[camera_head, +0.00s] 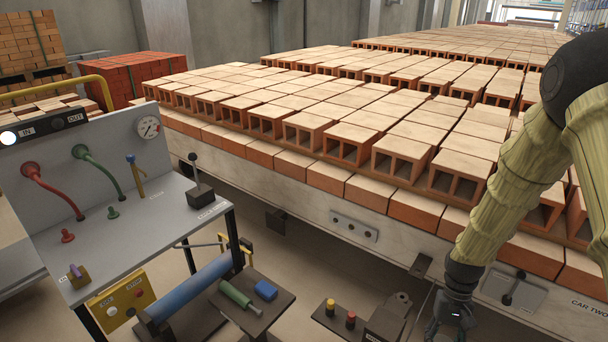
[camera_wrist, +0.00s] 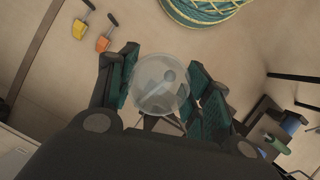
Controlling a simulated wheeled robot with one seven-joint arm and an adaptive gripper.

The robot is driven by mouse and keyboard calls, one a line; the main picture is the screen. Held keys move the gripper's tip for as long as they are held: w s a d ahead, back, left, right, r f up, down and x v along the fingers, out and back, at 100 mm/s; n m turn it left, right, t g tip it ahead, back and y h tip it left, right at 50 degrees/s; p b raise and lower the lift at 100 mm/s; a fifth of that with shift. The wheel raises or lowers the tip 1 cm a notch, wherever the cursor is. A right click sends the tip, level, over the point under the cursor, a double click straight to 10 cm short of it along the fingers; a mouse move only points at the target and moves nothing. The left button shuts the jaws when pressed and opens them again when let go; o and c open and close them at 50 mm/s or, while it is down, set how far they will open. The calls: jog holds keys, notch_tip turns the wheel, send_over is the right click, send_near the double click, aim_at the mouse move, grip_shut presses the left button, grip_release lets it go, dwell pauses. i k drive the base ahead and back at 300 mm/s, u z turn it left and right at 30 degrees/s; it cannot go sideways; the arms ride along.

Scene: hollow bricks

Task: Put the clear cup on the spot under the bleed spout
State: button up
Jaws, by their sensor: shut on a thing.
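My gripper (camera_head: 447,322) hangs low at the bottom edge of the head view, in front of the long brick car. In the wrist view, its two dark green-padded fingers are closed around the clear cup (camera_wrist: 160,86), one on each side. The cup is round and see-through, seen from above with its rim facing the camera. It is held above the floor. I cannot make out the cup in the head view. I cannot pick out the bleed spout or the spot under it for certain in either view.
A grey control panel (camera_head: 95,150) with a gauge and hoses stands at left. Below it are a blue roller (camera_head: 190,287) and a small shelf (camera_head: 265,318). The brick car (camera_head: 300,190) fills the middle. A coiled hose (camera_wrist: 205,10) and two brushes lie on the floor.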

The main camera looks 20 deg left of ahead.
aim_at(155, 206)
jog(key=u, duration=0.15)
jog(key=k, duration=0.1)
jog(key=u, duration=2)
